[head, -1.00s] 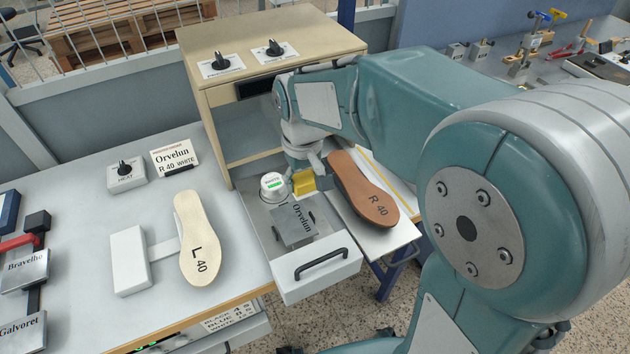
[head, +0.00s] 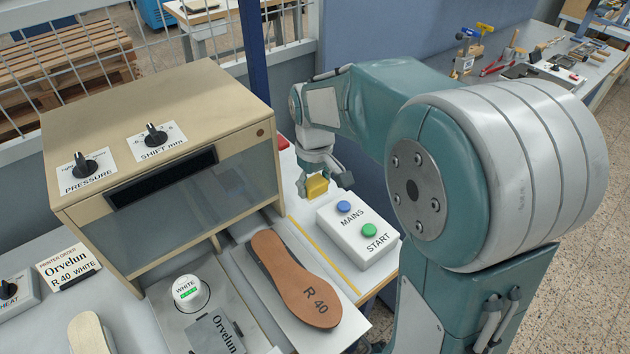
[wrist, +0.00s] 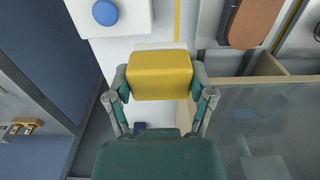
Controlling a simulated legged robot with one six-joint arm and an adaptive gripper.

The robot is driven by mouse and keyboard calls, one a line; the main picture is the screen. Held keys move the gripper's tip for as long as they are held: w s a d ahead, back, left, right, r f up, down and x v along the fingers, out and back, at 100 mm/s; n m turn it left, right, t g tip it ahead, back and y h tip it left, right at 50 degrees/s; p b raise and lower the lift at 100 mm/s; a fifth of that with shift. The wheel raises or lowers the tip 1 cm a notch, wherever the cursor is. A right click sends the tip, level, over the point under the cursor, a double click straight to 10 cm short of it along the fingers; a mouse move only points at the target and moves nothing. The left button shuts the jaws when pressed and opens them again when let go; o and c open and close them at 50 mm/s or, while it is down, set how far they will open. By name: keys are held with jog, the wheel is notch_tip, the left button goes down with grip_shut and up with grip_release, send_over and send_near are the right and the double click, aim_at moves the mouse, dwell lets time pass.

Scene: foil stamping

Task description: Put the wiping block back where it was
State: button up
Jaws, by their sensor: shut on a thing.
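The yellow wiping block (head: 317,187) is held in my gripper (head: 313,190), to the right of the beige machine (head: 150,130). In the wrist view, the fingers close on the two sides of the block (wrist: 160,75). The block appears raised above the white worktop (head: 340,274) beyond the brown R 40 insole (head: 290,275) and left of the MAINS and START button box (head: 357,232). The exact gap beneath it cannot be told. The worktop directly under the block is hidden in the wrist view.
A yellow line (head: 320,255) runs between the insole and the button box. A blue post (head: 252,50) stands behind.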

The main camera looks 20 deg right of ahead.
jog(key=w+f, duration=0.2)
jog(key=w, duration=0.1)
jog(key=w+d+f, duration=0.1)
jog(key=w+f, duration=0.2)
jog(key=w, duration=0.1)
jog(key=w+d+f, duration=0.1)
jog(key=w+f, duration=0.2)
jog(key=w, duration=0.1)
jog(key=shift+d, duration=0.15)
jog(key=shift+w+f, duration=0.4)
jog(key=shift+f, duration=0.1)
jog(key=shift+w+f, duration=0.15)
jog(key=shift+f, duration=1.45)
jog(key=shift+f, duration=0.15)
jog(key=o, duration=1)
jog(key=shift+o, duration=0.2)
